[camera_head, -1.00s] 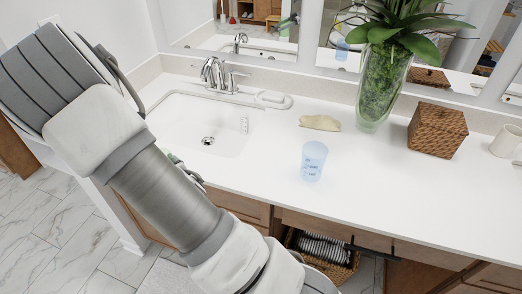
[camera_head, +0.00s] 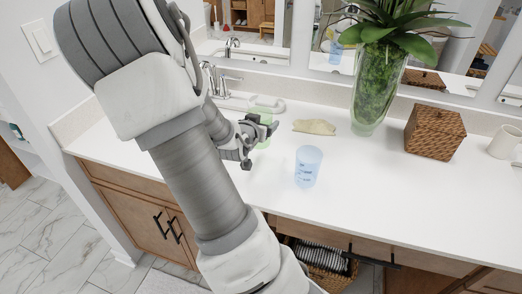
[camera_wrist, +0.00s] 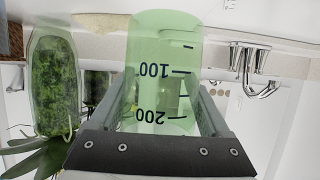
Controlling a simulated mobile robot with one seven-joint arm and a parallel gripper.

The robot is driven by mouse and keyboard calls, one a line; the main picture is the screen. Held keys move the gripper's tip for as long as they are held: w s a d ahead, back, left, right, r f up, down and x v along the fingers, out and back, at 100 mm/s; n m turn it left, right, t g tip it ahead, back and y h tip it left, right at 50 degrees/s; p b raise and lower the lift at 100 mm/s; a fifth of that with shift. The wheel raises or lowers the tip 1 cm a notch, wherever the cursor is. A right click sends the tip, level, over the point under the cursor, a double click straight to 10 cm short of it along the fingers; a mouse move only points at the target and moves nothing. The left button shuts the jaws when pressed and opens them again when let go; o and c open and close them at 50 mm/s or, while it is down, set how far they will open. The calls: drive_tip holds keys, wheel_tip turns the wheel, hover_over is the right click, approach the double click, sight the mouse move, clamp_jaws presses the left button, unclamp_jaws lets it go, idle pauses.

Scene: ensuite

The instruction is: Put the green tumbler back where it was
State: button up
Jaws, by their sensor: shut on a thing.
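The green tumbler (camera_head: 262,115) is see-through and pale green, beside the sink area in the head view, partly hidden by my gripper (camera_head: 256,132). In the wrist view the tumbler (camera_wrist: 164,50) fills the middle, with its dark 100 and 200 marks upside down. The fingers of my gripper (camera_wrist: 166,105) lie on both sides of it, shut on it. I cannot tell whether its base touches the counter.
A blue tumbler (camera_head: 308,168) stands on the white counter (camera_head: 390,205) to the right. Behind are a beige cloth-like item (camera_head: 315,127), a glass plant vase (camera_head: 378,90), a wicker box (camera_head: 434,132) and a white mug (camera_head: 503,142). The faucet (camera_head: 219,80) is behind my arm. The front counter is clear.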

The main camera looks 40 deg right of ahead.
drive_tip(key=shift+f+b, duration=0.6)
drive_tip(key=shift+f, duration=2.7)
drive_tip(key=shift+f, duration=0.25)
drive_tip(key=o, duration=1.4)
drive_tip(key=shift+r, duration=0.1)
drive_tip(key=shift+c, duration=0.2)
drive_tip(key=shift+r, duration=0.25)
drive_tip(key=p+v, duration=0.7)
drive_tip(key=v, duration=0.2)
drive_tip(key=shift+a+r+p, duration=0.25)
drive_tip(key=shift+r+p, duration=0.05)
drive_tip(key=shift+r, duration=0.25)
